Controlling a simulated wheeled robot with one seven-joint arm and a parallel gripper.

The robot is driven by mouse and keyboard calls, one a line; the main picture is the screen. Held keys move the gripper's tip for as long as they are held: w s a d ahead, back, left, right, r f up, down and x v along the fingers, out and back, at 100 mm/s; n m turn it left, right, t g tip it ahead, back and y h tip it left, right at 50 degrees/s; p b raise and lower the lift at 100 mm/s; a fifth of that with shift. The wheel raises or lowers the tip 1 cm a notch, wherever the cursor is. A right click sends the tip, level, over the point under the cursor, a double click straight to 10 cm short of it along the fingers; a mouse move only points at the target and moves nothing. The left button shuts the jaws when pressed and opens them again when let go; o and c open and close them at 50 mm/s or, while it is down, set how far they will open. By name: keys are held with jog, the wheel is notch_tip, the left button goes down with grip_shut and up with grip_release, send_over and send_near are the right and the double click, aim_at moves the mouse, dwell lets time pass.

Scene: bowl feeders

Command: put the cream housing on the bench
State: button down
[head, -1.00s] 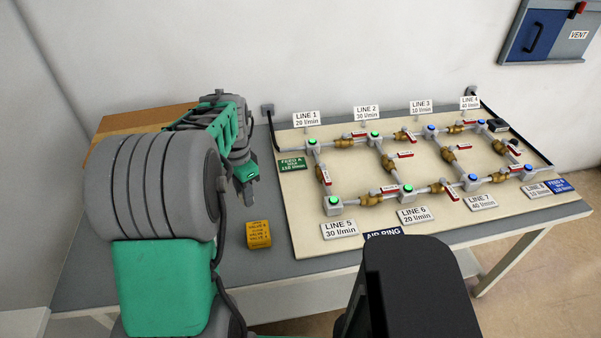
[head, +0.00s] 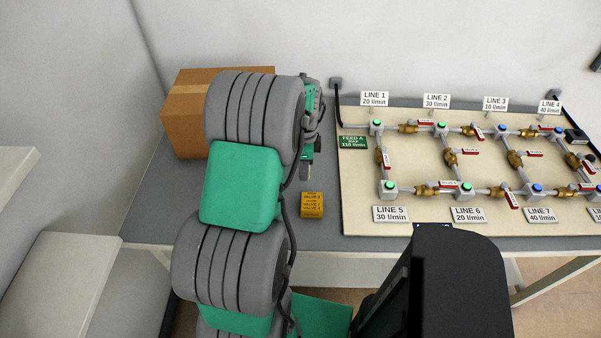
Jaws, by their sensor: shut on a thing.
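My gripper (head: 303,170) hangs over the grey bench (head: 170,207), behind a yellow block and left of the pipe board. Its fingers point down and are small and partly covered by my own arm. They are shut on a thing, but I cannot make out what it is. I see no cream housing in the head view. The bench has bare surface at its left front.
A cardboard box (head: 187,125) stands at the bench's back left. The yellow block (head: 312,205) with printed labels lies near the front edge. The cream pipe board (head: 357,215), with valves and line signs, covers the right side. Pale surfaces (head: 62,290) stand at far left.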

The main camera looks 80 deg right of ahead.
aim_at(299, 184)
jog(key=f, duration=0.1)
jog(key=w+f+p, duration=0.1)
jog(key=f, duration=0.2)
jog(key=shift+w+d+f+p, duration=0.15)
jog(key=shift+w+f+p, duration=0.15)
jog(key=shift+w, duration=0.05)
jog(key=shift+f, duration=0.4)
jog(key=c, duration=1.1)
grip_release()
jog(key=shift+c, duration=0.2)
